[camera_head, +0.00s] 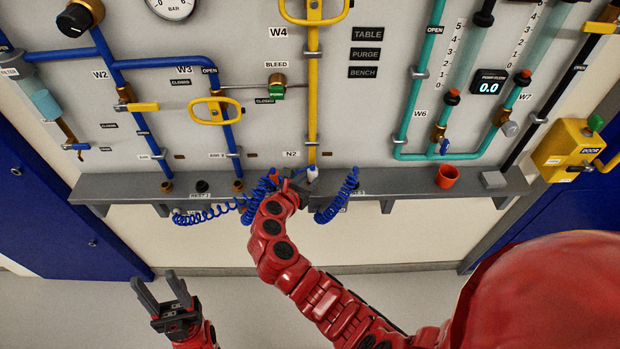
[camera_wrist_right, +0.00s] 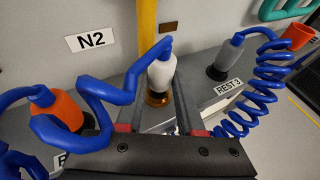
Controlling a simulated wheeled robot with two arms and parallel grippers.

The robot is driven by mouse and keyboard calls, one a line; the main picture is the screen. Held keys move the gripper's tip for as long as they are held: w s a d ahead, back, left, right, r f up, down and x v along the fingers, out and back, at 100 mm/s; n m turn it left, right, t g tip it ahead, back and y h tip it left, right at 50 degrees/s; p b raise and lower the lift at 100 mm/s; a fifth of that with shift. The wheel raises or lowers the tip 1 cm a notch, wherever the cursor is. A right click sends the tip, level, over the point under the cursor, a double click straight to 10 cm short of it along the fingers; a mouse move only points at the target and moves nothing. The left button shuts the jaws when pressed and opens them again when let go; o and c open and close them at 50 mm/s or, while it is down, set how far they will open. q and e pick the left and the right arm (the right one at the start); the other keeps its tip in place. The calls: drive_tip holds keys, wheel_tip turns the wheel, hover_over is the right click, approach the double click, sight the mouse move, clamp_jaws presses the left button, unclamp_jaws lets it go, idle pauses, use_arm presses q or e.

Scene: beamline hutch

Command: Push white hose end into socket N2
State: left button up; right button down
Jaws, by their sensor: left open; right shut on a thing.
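The white hose end (camera_wrist_right: 161,76) is upright between the fingers of my right gripper (camera_wrist_right: 160,100), which is shut on it. A blue coiled hose leaves its top. Its lower end is at the brass socket N2 (camera_wrist_right: 157,99), below the yellow pipe and beside the N2 label (camera_wrist_right: 90,40). I cannot tell how deep it sits. In the head view the white hose end (camera_head: 312,173) shows at the grey shelf, with my right gripper (camera_head: 305,183) around it, partly hidden by my arm. My left gripper (camera_head: 157,279) is open and empty, low at left.
An orange hose end (camera_wrist_right: 58,110) stands left of the socket. A grey hose end (camera_wrist_right: 226,54) stands at REST-3 on the right. Blue coils hang close by on both sides. An orange cup (camera_head: 447,176) is on the shelf (camera_head: 408,183) further right.

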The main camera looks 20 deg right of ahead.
drive_tip(key=shift+f, duration=0.5)
drive_tip(key=shift+c, duration=2.2)
unclamp_jaws()
